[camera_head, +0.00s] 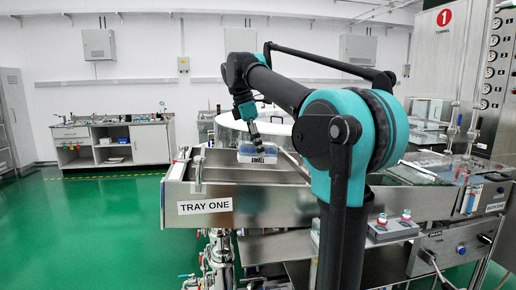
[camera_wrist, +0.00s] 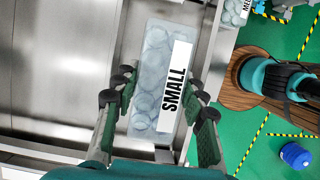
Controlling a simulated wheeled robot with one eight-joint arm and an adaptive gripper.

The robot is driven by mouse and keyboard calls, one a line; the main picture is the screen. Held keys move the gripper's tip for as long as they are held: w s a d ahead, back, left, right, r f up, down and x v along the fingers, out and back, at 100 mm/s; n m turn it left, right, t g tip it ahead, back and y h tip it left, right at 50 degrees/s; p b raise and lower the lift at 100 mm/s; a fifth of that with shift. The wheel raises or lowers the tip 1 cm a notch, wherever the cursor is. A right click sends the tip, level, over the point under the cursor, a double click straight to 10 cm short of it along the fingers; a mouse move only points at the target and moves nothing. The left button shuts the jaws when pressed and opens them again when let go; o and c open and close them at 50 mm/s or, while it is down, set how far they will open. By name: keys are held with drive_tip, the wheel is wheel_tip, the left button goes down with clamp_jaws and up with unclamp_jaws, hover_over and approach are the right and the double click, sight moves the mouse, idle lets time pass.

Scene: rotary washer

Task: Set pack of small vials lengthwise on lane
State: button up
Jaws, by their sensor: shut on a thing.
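The pack of small vials (camera_wrist: 152,62) is a clear, bluish block of round vials with a white label reading SMALL. My gripper (camera_wrist: 163,98) is shut on it, one finger along each long side. In the wrist view the pack runs nearly up and down the picture, slightly tilted, over bare metal. In the head view the pack (camera_head: 245,151) hangs from my gripper (camera_head: 257,143) over the metal trough marked TRAY ONE (camera_head: 222,194). Long metal channels (camera_wrist: 60,60) lie left of the pack in the wrist view. I cannot tell whether the pack touches the metal.
Another labelled pack (camera_wrist: 238,10) sits at the wrist view's top right. A metal panel with gauges (camera_head: 492,75) rises at the right. A blue container (camera_wrist: 295,155) stands on the green floor.

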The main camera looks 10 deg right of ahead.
drive_tip(key=shift+a+f, duration=0.15)
drive_tip(key=shift+f, duration=1.45)
drive_tip(key=shift+a+f, duration=0.2)
drive_tip(key=shift+f, duration=1.35)
drive_tip(key=shift+a+f, duration=0.15)
drive_tip(key=shift+f, duration=1.45)
drive_tip(key=shift+f, duration=0.5)
drive_tip(key=o, duration=1.3)
drive_tip(key=shift+o, duration=0.2)
